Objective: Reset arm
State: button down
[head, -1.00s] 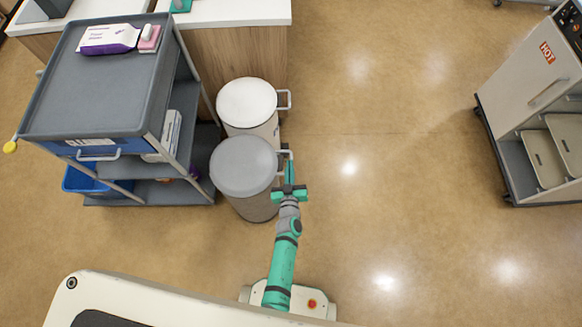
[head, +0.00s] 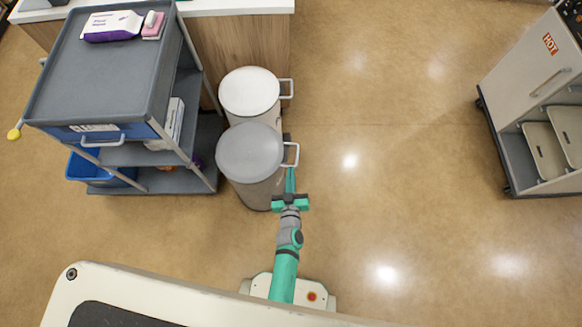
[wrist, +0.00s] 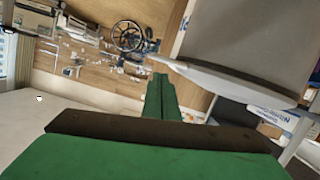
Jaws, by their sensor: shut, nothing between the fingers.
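My gripper (head: 290,180) is at the end of my green and grey arm, low in the middle of the head view. Its fingers are together and empty. They point up the picture, beside the right side of the grey-lidded bin (head: 249,152) and just below that bin's handle. In the head view I cannot tell whether they touch the bin. In the wrist view my closed green fingers (wrist: 160,95) show in the middle, with a large grey rounded surface to their upper right.
A white-lidded bin (head: 250,92) stands behind the grey one. A grey cart (head: 100,75) with wipes (head: 112,26) on top stands at left. A trolley marked HOT (head: 530,80) stands at right. The floor (head: 400,170) between the bins and that trolley is clear.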

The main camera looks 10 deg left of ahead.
jog(key=shift+s+d+r, duration=0.2)
jog(key=shift+s+r, duration=0.15)
jog(key=shift+s, duration=0.2)
jog(key=s+d+r+m+h, duration=0.25)
jog(key=s+r, duration=0.75)
jog(key=s, duration=0.5)
jog(key=s+d+r, duration=0.2)
jog(key=s+r, duration=0.3)
jog(key=r, duration=0.3)
jog(key=s+d+r+m, duration=0.1)
jog(key=s+d+r, duration=0.1)
jog(key=s+r, duration=0.3)
notch_tip(320, 180, up, 5)
jog(key=shift+d+f, duration=0.2)
jog(key=shift+m, duration=0.25)
